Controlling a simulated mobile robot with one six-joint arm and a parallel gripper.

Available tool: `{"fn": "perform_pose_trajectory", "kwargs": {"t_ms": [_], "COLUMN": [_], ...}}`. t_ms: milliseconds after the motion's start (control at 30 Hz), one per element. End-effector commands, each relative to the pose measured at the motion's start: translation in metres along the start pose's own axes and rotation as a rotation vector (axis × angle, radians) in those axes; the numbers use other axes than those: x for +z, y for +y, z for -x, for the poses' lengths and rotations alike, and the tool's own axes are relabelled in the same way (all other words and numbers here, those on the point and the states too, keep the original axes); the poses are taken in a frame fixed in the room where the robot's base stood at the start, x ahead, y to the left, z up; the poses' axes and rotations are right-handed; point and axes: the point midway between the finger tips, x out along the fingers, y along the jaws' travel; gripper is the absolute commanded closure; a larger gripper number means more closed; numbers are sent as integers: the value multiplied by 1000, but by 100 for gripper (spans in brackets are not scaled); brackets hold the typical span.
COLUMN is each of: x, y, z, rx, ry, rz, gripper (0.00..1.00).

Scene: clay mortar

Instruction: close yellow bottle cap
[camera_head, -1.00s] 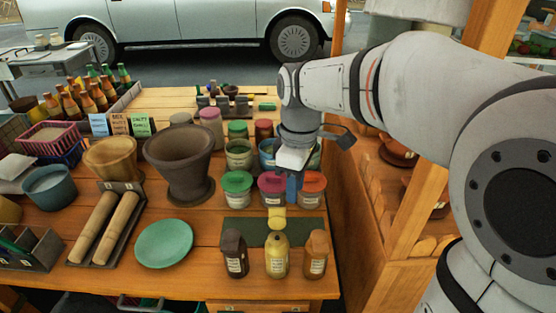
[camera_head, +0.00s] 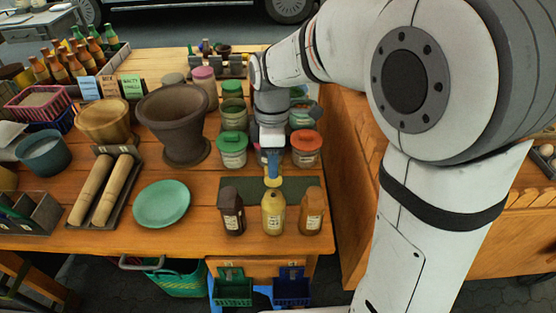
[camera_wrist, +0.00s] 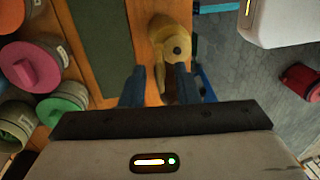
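The yellow bottle (camera_head: 273,213) stands upright between two brown bottles near the table's front edge. Its yellow cap (camera_head: 273,182) stands up at the back of the bottle top, not lying over it. The wrist view shows the yellow bottle (camera_wrist: 172,32) with a dark round spot on top, probably its mouth. My gripper (camera_head: 271,164) points down just behind and above the cap. In the wrist view, the blue fingers of my gripper (camera_wrist: 157,78) are apart, with a yellow part close to their tips. Contact with the cap cannot be told.
A dark brown bottle (camera_head: 231,211) stands close on the left and an orange-brown bottle (camera_head: 311,211) close on the right. Lidded jars, green (camera_head: 232,148) and red (camera_head: 306,148), stand behind, beside my gripper. A green plate (camera_head: 161,204) lies further left.

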Motion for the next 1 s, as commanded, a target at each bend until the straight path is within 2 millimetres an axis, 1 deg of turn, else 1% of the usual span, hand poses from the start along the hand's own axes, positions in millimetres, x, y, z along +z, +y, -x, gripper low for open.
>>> {"fn": "perform_pose_trajectory", "kwargs": {"t_ms": [167,500,700,733,800,1000], "x": [0,0,0,16,6,-2], "y": [0,0,0,0,0,-1], "z": [0,0,0,1,0,0], "rx": [0,0,0,1,2,8], "ry": [0,0,0,1,0,0], "rz": [0,0,1,-7,1,5], "gripper": [73,100,100,100,100,100]}}
